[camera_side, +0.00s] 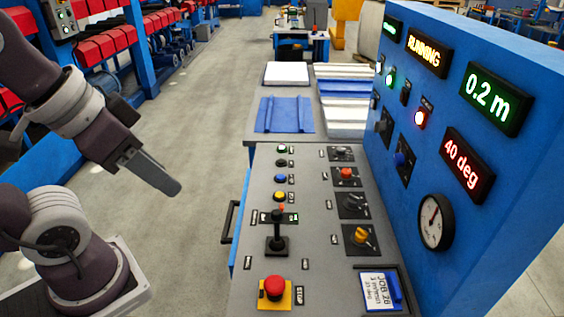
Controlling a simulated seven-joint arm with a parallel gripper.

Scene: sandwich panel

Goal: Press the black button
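The black button (281,163) is a small dark round button on the grey sloped console top (315,225). It sits in a column of buttons, just below a whitish one and just above a blue one. My gripper (172,187) is in the air to the left of the console, clear of it, pointing down and right. Its fingers show as one grey bar from this side, so I cannot tell whether they are open or shut. Nothing is visible in it.
The column also has a blue button (280,179), a yellow button (280,196), a black joystick (277,240) and a red stop button (275,287). Several knobs stand to the right, beside a blue upright panel (450,95). A black handle (230,222) sticks out from the console's left side.

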